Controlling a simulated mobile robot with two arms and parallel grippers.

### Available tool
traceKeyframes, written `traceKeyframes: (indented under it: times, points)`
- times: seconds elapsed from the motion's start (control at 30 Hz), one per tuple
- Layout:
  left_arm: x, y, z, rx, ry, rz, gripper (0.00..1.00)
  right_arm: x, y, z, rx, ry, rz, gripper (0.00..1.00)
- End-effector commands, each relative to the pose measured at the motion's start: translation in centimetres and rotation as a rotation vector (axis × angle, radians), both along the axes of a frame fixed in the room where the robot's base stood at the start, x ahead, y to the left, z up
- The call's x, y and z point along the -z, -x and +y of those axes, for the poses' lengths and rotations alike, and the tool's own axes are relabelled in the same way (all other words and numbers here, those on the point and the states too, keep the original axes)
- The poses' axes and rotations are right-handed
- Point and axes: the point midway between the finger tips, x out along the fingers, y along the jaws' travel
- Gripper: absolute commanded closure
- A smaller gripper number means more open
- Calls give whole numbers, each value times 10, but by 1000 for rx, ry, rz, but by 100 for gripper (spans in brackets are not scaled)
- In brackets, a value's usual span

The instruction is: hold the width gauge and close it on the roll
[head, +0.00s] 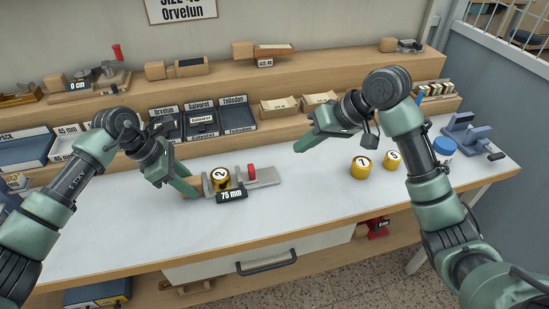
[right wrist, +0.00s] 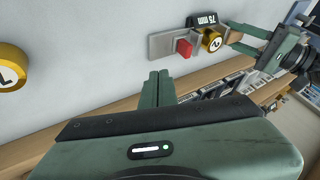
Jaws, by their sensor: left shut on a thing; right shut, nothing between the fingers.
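The width gauge (head: 265,177) lies on the white table, a grey metal plate with upright jaws, a red knob (head: 251,171) and a black "75 mm" label (head: 232,195). A gold roll marked 2 (head: 220,174) sits between its jaws; I cannot tell whether the sliding jaw touches it. My left gripper (head: 195,188) is shut on the gauge's wooden grip at its left end, which also shows in the right wrist view (right wrist: 235,37). My right gripper (head: 299,148) is shut and empty above the table, to the right of the gauge and apart from it; its fingers show in its wrist view (right wrist: 158,88).
Two more gold rolls, marked 1 (head: 361,166) and 5 (head: 392,160), stand on the table's right side. A blue round item (head: 444,146) and a blue stand (head: 466,132) are further right. Labelled trays (head: 202,122) line the back shelf. The table's front is clear.

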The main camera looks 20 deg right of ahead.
Motion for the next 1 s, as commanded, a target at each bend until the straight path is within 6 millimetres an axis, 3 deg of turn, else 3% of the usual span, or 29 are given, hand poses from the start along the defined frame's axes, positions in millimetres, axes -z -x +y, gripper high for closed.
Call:
traceKeyframes:
  times: [0.17,0.53,0.73,1.0]
  points:
    - [1,0,1,-2,-1,1,100,19,-6,13,-8,2,7,100]
    - [1,0,1,-2,-1,0,100,81,-36,50,-8,0,5,100]
    - [1,0,1,-2,-1,0,100,79,-35,78,-9,2,1,100]
    - [1,0,1,-2,-1,1,100,79,-35,88,-6,3,1,100]
